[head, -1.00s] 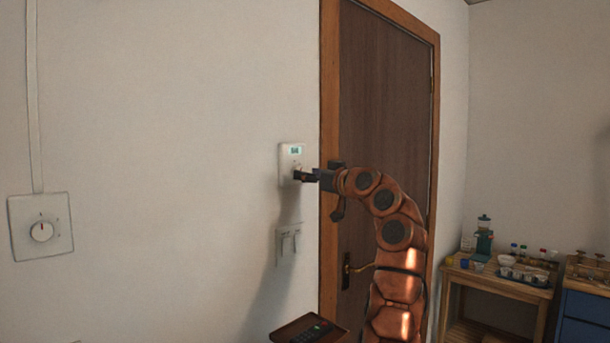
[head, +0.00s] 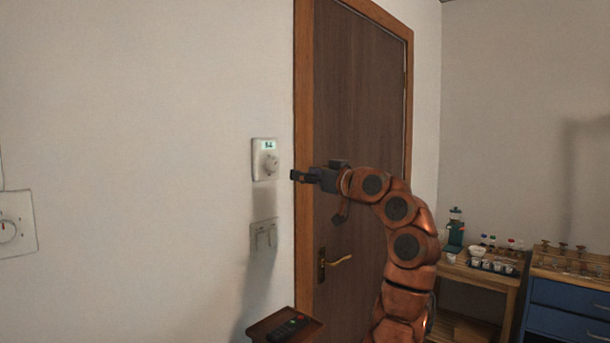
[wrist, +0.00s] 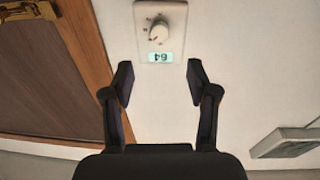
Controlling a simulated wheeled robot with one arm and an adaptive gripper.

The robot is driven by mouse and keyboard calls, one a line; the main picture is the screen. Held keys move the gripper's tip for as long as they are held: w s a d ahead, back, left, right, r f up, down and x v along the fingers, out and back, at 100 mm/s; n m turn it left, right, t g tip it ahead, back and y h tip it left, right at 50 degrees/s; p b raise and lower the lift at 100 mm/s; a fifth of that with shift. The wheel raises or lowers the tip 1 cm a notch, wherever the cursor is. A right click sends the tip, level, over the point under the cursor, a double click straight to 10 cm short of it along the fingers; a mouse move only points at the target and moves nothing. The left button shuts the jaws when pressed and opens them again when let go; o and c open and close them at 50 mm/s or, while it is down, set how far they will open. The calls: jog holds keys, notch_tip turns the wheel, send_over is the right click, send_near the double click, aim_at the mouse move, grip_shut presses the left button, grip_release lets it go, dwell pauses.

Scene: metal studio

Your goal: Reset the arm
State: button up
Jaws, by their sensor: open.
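My gripper (head: 297,175) is at the end of my bent orange arm (head: 397,210), in front of the door frame. In the wrist view my gripper (wrist: 160,82) has its two dark fingers spread with nothing between them. A white thermostat (head: 265,160) with a round knob and a small lit display is on the wall, left of my gripper and apart from it. In the wrist view the thermostat (wrist: 176,15) appears upside down, just beyond the fingertips, and its display seems to read 64.
A brown door (head: 352,110) with a brass handle is behind my arm. A switch plate (head: 264,235) is below the thermostat. A dial plate (head: 18,235) is at the far left. A small stand with a remote (head: 288,329) is low in front. A wooden table (head: 480,275) holds bottles and cups.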

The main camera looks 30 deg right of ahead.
dwell(0.3)
